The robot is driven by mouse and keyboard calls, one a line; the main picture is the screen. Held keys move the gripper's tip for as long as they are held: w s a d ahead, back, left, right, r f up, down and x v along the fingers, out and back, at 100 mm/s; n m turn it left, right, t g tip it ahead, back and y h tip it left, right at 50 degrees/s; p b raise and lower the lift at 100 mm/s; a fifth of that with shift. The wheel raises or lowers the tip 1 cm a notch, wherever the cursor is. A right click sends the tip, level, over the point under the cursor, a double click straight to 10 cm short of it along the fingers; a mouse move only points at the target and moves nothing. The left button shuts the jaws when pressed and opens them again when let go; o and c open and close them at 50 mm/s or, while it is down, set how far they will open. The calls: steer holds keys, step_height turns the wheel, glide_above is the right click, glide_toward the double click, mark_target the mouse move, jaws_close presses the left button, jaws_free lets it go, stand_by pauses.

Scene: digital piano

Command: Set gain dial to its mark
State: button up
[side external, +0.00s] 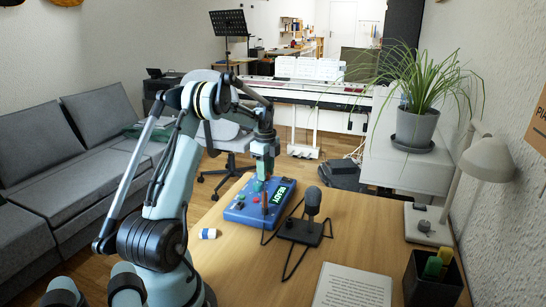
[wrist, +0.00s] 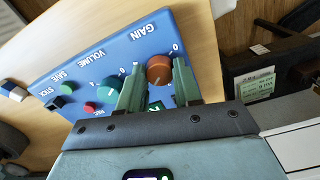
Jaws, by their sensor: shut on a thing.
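The gain dial (wrist: 159,70) is an orange-brown round knob beside the GAIN label on a blue control box (wrist: 112,45). My gripper (wrist: 159,66) has one green finger on each side of the dial and is shut on it. White scale markings show near the dial, but the fingers cover part of the scale and I cannot read its set mark. In the side view the blue box (side external: 240,211) lies on the desk, with my gripper (side external: 264,186) reaching down onto it. The box's READY display (side external: 281,193) is lit green.
A green volume dial (wrist: 113,83), a red button (wrist: 90,107) and a green switch (wrist: 67,87) sit close by on the box. A microphone on a stand (side external: 311,205) is just right of the box. A blue and white block (side external: 208,234) lies on the desk (side external: 245,262).

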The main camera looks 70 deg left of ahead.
steer(key=shift+m, duration=0.7)
steer(key=o, duration=1)
steer(key=shift+o, duration=0.2)
steer(key=shift+r, duration=0.1)
step_height(320, 180, up, 12)
steer(key=shift+d, duration=0.1)
